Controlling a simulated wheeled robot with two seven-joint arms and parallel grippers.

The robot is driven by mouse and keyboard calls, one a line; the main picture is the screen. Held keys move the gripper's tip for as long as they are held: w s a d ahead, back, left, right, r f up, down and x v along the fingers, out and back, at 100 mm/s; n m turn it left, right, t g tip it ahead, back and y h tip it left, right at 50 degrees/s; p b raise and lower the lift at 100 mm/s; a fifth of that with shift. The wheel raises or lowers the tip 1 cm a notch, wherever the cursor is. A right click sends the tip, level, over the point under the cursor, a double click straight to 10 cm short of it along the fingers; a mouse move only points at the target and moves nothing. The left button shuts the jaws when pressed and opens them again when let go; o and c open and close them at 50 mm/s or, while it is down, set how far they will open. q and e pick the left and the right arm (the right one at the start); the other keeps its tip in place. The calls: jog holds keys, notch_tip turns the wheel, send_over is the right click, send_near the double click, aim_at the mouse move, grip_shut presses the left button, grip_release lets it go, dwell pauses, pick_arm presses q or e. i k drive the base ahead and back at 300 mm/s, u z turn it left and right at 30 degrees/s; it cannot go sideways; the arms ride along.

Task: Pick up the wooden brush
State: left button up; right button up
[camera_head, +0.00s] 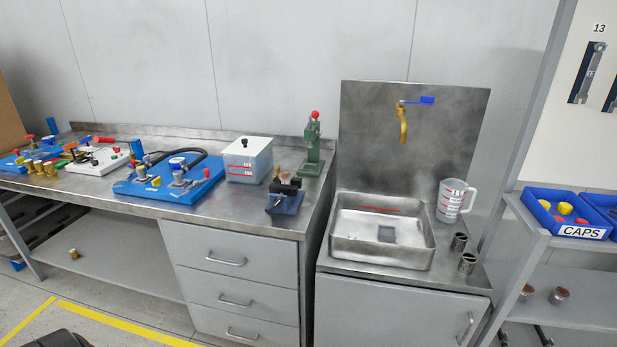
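I cannot make out a wooden brush for certain in the head view. A small cluster of tools and fittings (45,165) at the far left of the steel bench (235,205) is too small to tell apart. Neither of my grippers is in view.
The bench holds a blue pump station (145,190), a white box (247,160), a vise (285,196) and a green press (312,150). Right of it are a sink (345,240), a measuring jug (452,201) and a blue CAPS bin (565,228).

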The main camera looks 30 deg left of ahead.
aim_at(276, 171)
jog(key=u, duration=1.7)
jog(key=k, duration=0.55)
jog(key=u, duration=0.65)
jog(key=i, duration=1.35)
jog(key=z, duration=0.55)
